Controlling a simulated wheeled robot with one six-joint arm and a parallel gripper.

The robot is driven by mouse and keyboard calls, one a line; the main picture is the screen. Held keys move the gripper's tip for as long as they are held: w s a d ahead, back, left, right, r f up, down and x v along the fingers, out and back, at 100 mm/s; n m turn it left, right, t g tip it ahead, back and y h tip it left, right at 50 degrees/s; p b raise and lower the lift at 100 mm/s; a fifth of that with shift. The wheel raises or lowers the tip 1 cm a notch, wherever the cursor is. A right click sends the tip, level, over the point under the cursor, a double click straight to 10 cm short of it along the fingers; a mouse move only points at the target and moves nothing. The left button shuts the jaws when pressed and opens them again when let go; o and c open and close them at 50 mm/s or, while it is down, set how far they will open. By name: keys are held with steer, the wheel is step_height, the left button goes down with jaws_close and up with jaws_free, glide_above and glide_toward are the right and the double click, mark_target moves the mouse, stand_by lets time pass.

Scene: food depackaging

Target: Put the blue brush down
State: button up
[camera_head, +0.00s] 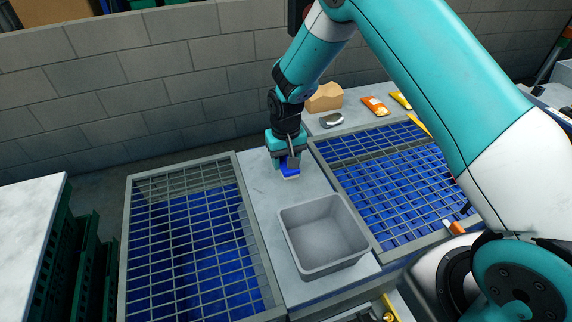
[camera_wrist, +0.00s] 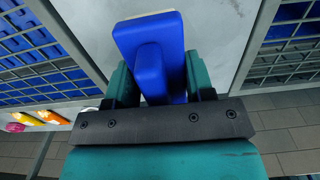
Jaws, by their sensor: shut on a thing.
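The blue brush (camera_head: 289,169) is in my gripper (camera_head: 288,160), over the grey counter strip between the two grates in the head view. Its pale bristle edge faces down, close to the counter; I cannot tell whether it touches. In the wrist view the blue brush (camera_wrist: 152,52) stands out between the two green fingers of my gripper (camera_wrist: 160,85), which are shut on its handle. A thin pale edge shows at its far end.
An empty grey bin (camera_head: 324,235) stands on the counter (camera_head: 262,205) nearer me. Metal grates lie to the left (camera_head: 195,240) and right (camera_head: 385,180). A cardboard box (camera_head: 325,97), a metal tin (camera_head: 331,120) and an orange packet (camera_head: 375,106) lie at the back.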

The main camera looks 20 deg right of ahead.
steer(key=shift+f+p, duration=0.6)
steer(key=shift+f, duration=1.5)
steer(key=shift+f, duration=0.15)
steer(key=o, duration=1)
steer(key=shift+o, duration=0.2)
